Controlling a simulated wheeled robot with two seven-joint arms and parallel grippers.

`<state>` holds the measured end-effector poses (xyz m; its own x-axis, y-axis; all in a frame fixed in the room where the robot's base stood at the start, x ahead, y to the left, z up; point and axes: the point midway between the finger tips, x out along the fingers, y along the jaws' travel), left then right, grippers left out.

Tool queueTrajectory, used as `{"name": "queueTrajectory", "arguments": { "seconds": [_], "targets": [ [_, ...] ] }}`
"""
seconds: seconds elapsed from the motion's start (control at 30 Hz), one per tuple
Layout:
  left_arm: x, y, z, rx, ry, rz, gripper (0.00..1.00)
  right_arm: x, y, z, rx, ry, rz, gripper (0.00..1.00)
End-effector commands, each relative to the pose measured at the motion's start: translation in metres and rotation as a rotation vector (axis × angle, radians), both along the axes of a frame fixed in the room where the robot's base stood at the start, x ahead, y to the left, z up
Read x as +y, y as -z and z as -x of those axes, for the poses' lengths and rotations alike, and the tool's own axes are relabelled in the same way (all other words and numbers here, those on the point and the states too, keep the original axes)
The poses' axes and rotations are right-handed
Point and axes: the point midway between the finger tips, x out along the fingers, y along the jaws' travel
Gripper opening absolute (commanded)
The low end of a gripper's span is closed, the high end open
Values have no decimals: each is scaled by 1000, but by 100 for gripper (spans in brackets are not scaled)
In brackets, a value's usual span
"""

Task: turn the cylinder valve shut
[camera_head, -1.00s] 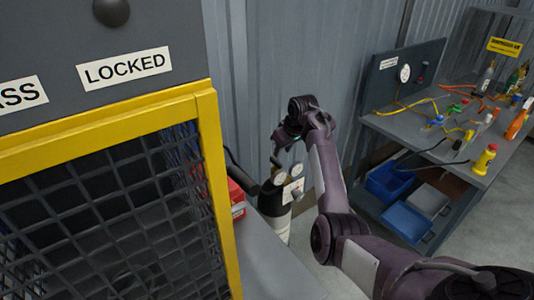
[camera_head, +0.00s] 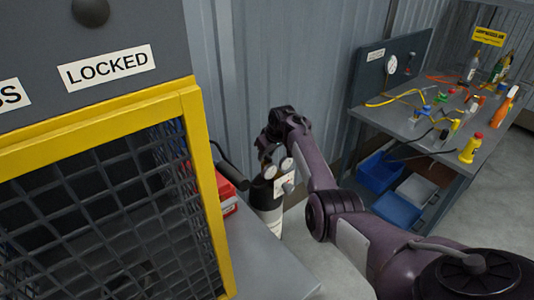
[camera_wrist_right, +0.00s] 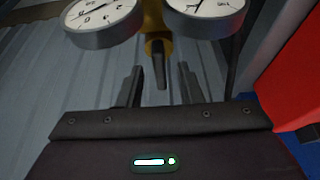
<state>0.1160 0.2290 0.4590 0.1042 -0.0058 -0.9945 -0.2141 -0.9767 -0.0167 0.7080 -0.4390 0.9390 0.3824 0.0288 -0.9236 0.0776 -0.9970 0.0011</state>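The cylinder (camera_head: 266,207), black above and white below, stands upright beyond the grey counter's edge. Two round white gauges sit at its top; the wrist view shows a left gauge (camera_wrist_right: 103,20) and a right gauge (camera_wrist_right: 205,14). Between them is a yellow brass body (camera_wrist_right: 153,18) with a dark stem or lever (camera_wrist_right: 159,66); I cannot tell if this is the valve's handle. My right gripper (camera_wrist_right: 160,88) is open, its fingers apart either side of the dark piece's lower end, with no clear contact. In the head view my right gripper (camera_head: 270,150) is just above the gauges. My left gripper is not in view.
A yellow-framed mesh cage (camera_head: 213,195) marked LOCKED fills the left. A black bar (camera_head: 232,168) and a red box (camera_head: 226,190) are beside the cylinder. A workbench (camera_head: 400,124) with hoses and bottles stands right, blue bins (camera_head: 378,172) below. A corrugated wall is behind.

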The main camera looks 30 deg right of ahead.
Motion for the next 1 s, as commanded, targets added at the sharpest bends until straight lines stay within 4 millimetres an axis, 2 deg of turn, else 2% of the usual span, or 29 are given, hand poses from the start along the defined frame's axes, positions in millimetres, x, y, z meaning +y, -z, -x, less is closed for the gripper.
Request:
{"name": "queueTrajectory", "arguments": {
  "seconds": [0.07, 0.3, 0.67, 1.0],
  "targets": [
    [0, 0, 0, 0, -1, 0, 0, 0, 0, 0, 0, 0, 0, 31],
    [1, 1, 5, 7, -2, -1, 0, 0, 0, 0, 0, 0, 0, 0],
    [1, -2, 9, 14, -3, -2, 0, 0, -1, 0, 2, 26, 0, 0],
    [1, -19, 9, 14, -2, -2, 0, 3, -2, 0, 2, 224, 0, 0]
  ]
}}
